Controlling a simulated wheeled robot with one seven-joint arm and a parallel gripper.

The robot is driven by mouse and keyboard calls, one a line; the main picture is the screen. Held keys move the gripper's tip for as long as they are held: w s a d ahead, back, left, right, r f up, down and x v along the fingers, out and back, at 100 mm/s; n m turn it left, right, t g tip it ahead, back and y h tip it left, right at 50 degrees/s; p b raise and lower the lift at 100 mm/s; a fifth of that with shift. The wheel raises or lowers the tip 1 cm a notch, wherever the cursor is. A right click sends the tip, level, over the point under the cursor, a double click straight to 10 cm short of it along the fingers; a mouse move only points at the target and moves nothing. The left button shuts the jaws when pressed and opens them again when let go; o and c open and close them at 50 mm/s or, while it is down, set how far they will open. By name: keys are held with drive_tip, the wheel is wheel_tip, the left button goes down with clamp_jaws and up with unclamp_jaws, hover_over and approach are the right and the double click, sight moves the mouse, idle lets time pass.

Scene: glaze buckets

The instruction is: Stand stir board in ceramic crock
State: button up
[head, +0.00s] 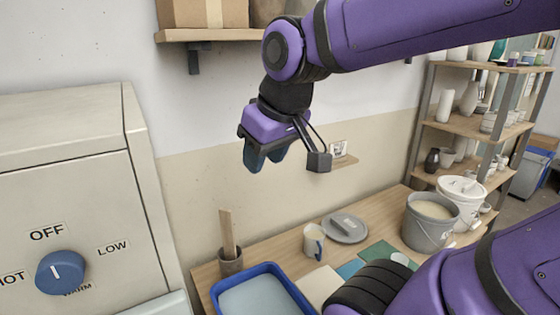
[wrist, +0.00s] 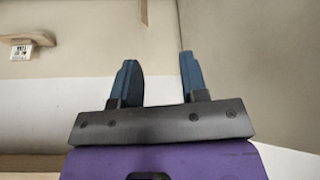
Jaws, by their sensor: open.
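A flat wooden stir board (head: 228,232) stands upright in a small grey ceramic crock (head: 231,263) on the wooden table, at the lower middle of the head view. The board's lower end is hidden inside the crock. My gripper (head: 266,163) is open and empty, raised high above the table and apart from the board and crock. In the wrist view my gripper (wrist: 160,82) has its blue fingers spread with nothing between them. The board and crock do not show in the wrist view.
A blue tray (head: 222,289) sits right in front of the crock. A mug (head: 314,243), a grey lid (head: 345,228) and a grey bucket (head: 416,232) stand further right on the table. A large control box (head: 70,200) fills the left. A wall shelf (head: 215,35) is above.

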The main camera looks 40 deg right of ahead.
drive_tip(key=shift+s+m, duration=0.3)
drive_tip(key=shift+s, duration=1.65)
